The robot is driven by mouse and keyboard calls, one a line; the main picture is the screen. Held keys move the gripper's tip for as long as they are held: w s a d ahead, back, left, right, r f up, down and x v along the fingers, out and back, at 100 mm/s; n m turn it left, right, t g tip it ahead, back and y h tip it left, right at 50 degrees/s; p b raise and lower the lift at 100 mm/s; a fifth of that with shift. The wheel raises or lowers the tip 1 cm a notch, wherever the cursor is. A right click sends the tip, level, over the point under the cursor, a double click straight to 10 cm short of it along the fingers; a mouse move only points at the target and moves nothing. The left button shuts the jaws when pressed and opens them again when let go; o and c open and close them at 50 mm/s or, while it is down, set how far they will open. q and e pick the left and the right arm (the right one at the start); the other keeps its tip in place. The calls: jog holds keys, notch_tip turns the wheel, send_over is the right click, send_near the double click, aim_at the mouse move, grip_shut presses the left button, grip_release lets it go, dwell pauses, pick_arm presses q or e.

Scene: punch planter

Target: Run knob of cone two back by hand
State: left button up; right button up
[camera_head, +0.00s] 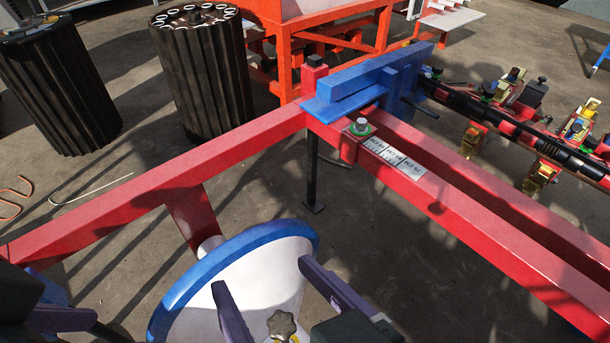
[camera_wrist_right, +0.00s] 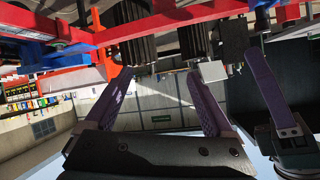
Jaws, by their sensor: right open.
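A white cone with a blue rim (camera_head: 232,262) is at the bottom middle of the head view, below a red frame beam. A dark star-shaped knob (camera_head: 281,324) shows at the bottom edge, in front of the white face. My right gripper (camera_head: 262,276) is open, its two purple fingers apart over the cone, with the knob showing between them. Contact with the knob cannot be told. In the right wrist view its fingers (camera_wrist_right: 160,73) are spread with nothing between them. Part of my left gripper (camera_head: 60,318) shows at the lower left; its jaws are unclear.
Red beams (camera_head: 180,178) run above and right of the cone. A blue bracket (camera_head: 350,92) and a scale label (camera_head: 393,157) sit on the frame. Two black ribbed cylinders (camera_head: 203,85) stand behind. Concrete floor (camera_head: 400,290) is open below the right beam.

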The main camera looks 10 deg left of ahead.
jog(key=a+f+t+b, duration=0.2)
jog(key=a+f+b, duration=0.2)
jog(key=f+b, duration=0.45)
jog(key=m+t+h+b, duration=0.35)
jog(key=t+b, duration=0.25)
jog(key=b, duration=1.1)
send_near(282, 312)
jog(key=shift+w+a+f+n+h, duration=0.25)
jog(key=shift+w+a+f+h, duration=0.25)
jog(key=shift+a, duration=0.3)
jog(key=shift+t+h, duration=0.25)
jog(key=shift+t, duration=0.05)
jog(key=b+x, duration=0.2)
jog(key=x, duration=0.7)
jog(key=shift+w+b, duration=0.3)
jog(key=shift+w, duration=0.1)
pick_arm(q)
notch_tip(282, 312, down, 32)
jog(key=shift+r, duration=0.25)
pick_arm(e)
jog(key=c, duration=1.4)
